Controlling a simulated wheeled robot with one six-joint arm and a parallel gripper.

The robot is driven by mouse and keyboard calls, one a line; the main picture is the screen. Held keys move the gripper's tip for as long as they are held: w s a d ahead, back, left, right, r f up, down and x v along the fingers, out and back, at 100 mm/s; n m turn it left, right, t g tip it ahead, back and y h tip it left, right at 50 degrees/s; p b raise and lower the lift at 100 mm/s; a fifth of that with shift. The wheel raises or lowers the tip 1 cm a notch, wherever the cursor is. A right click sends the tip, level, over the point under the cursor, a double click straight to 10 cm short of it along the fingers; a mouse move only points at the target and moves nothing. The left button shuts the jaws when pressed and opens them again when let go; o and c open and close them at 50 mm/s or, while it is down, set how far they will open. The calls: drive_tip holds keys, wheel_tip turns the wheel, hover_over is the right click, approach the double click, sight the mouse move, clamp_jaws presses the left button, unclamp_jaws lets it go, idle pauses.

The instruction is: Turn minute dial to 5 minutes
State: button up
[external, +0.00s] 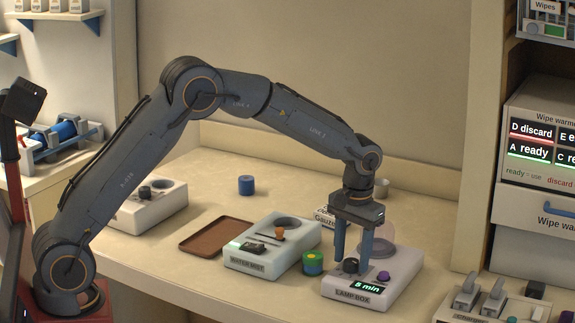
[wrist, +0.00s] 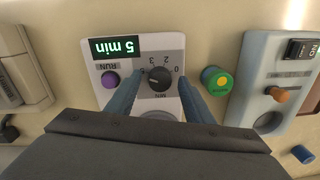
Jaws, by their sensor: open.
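The lamp box (external: 372,287) is a white unit on the counter at the front right. Its green display (external: 368,286) reads "5 min", and so does the display in the wrist view (wrist: 116,47). The dark minute dial (wrist: 159,79) sits beside a scale with 0, 2, 3 and a partly hidden 5. It also shows in the external view (external: 350,266). A purple RUN button (wrist: 110,79) is beside it. My gripper (wrist: 160,92) is open, its fingers on either side of the dial and apart from it in the wrist view. The dial's exact pointer direction is hard to tell.
A green and yellow round container (external: 313,262) stands just left of the lamp box. The water mist unit (external: 262,258) with an orange knob is further left. A lever panel (external: 490,297) is at the right.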

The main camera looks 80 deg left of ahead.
sight(355, 265)
wheel_tip(355, 265, up, 8)
drive_tip(key=shift+w+d+f+b, duration=0.1)
drive_tip(key=shift+f+b, duration=0.15)
drive_tip(key=shift+b, duration=0.65)
